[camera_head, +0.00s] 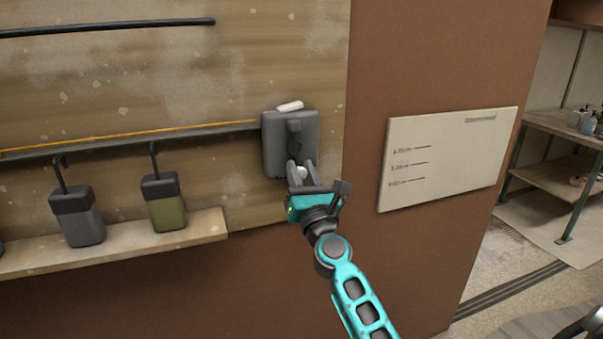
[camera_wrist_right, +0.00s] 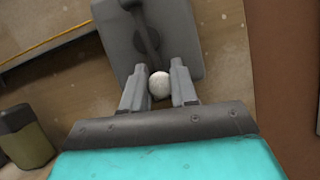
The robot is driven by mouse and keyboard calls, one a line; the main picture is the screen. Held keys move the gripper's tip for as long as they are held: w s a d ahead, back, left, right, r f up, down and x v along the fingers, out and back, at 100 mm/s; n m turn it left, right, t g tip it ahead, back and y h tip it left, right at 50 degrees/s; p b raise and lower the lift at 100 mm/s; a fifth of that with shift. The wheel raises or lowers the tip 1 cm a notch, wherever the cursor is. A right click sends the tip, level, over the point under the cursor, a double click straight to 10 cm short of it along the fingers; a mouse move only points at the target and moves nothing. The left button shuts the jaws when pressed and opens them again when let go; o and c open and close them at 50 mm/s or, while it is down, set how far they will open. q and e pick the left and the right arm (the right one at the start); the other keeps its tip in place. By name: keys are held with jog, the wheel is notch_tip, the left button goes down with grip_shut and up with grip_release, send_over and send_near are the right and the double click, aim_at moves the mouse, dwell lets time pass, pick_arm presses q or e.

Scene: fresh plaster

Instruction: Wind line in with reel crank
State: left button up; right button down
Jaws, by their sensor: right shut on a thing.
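The reel (camera_head: 276,152) is a grey box mounted on the wooden board, with a dark crank arm (camera_head: 294,140) on its front. An orange line (camera_head: 130,134) runs left from it along a dark rail. My right gripper (camera_head: 300,172) is in front of the reel's lower part, shut on the crank's white round knob (camera_head: 302,171). In the right wrist view the knob (camera_wrist_right: 159,85) sits between the two fingers, and the crank arm (camera_wrist_right: 146,38) runs up from it to the hub. My left gripper is not in view.
A white piece (camera_head: 290,106) is on the reel's top. A printed board (camera_head: 450,158) is on the brown wall to the right. Shelving (camera_head: 560,124) stands further right.

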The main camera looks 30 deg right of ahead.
jog(key=shift+d+n+y, duration=0.1)
jog(key=shift+n+y, duration=0.3)
jog(key=shift+n, duration=0.1)
